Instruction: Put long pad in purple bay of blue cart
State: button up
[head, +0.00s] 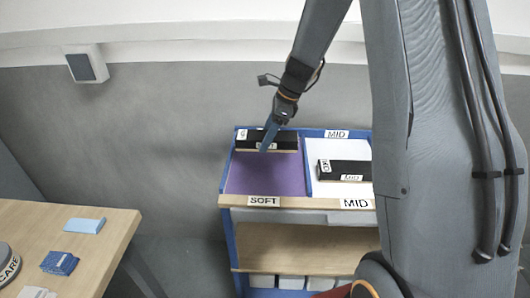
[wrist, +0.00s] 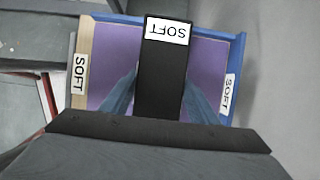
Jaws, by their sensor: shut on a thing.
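The blue cart (head: 230,184) stands against the grey wall, with a purple bay (head: 262,182) on the left of its top. The bay's front edge reads SOFT. A long black pad (head: 285,139) with a SOFT label is at the back of the purple bay in the head view. My gripper (head: 266,146) reaches down over the bay and is shut on the pad. In the wrist view the long pad (wrist: 163,75) runs between my two blue fingers, with the purple floor on both sides. I cannot tell whether the pad touches the bay floor.
The white bay (head: 325,189) to the right, labelled MID, holds another black pad (head: 345,171). A blue divider separates the bays. A wooden table (head: 95,255) at the left carries a light blue block (head: 84,226) and a darker blue block (head: 59,263). A lower shelf (head: 300,262) is below.

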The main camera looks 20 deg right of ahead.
jog(key=shift+f+p, duration=0.65)
jog(key=shift+f, duration=2.6)
jog(key=shift+f, duration=0.1)
jog(key=o, duration=1.4)
